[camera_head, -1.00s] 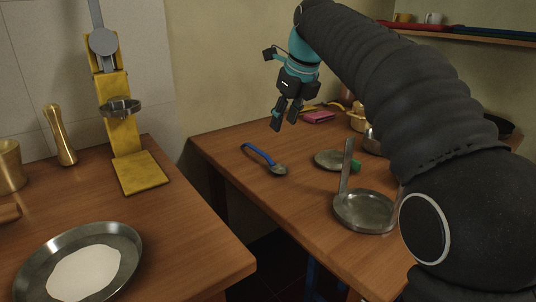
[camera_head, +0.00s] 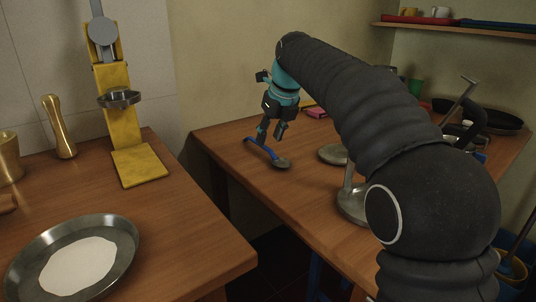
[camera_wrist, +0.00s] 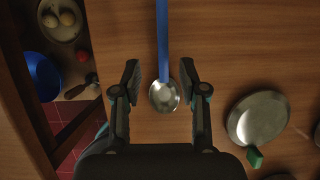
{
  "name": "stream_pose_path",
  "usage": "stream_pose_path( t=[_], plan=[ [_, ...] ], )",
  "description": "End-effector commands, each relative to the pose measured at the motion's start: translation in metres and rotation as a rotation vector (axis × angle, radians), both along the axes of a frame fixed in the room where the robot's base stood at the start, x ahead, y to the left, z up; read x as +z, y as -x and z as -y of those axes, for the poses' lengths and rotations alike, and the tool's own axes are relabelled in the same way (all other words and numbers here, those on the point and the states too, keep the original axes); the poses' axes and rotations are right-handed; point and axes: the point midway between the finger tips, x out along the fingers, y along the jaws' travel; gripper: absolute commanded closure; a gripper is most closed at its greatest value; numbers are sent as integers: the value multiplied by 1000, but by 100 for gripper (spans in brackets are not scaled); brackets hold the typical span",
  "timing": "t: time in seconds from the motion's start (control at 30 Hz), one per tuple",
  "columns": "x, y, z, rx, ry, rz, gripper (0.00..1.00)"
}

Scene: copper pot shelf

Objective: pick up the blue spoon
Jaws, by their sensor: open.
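The blue spoon (camera_head: 262,150) lies on the right-hand wooden table, with a blue handle and a metal bowl. In the wrist view its bowl (camera_wrist: 164,96) sits between the two fingers, and its blue handle (camera_wrist: 162,35) runs up out of the picture. My gripper (camera_head: 271,134) is open and right over the spoon. In the wrist view my gripper (camera_wrist: 160,82) has one finger on each side of the spoon, both apart from it. I cannot tell the exact height of the fingertips above the table.
A round metal lid (camera_wrist: 258,117) with a green part lies right of the spoon. A metal pan with an upright handle (camera_head: 352,205) stands nearer, partly behind my arm. A pink item (camera_head: 316,112) lies behind. The left counter holds a pan with white contents (camera_head: 125,262).

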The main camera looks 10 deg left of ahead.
Motion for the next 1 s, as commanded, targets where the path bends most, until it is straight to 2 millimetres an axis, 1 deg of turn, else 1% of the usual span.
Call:
stream_pose_path(
  t=[0.2,0.3,0.4,0.6,0.67,0.7,0.77,0.8,1.0],
  plan=[
    [-29,-8,-2,-1,2,-4,57],
    [-41,-11,-6,-1,1,-3,57],
    [-46,-13,-8,-1,1,-2,57],
    [-46,-13,-8,-1,0,-1,57],
    [-46,-13,-8,-1,0,-1,72],
    [-46,-13,-8,-1,0,-1,82],
    [-46,-13,-8,-1,0,-1,97],
    [-46,-13,-8,-1,0,-1,100],
    [-46,-13,-8,-1,0,-1,100]
  ],
)
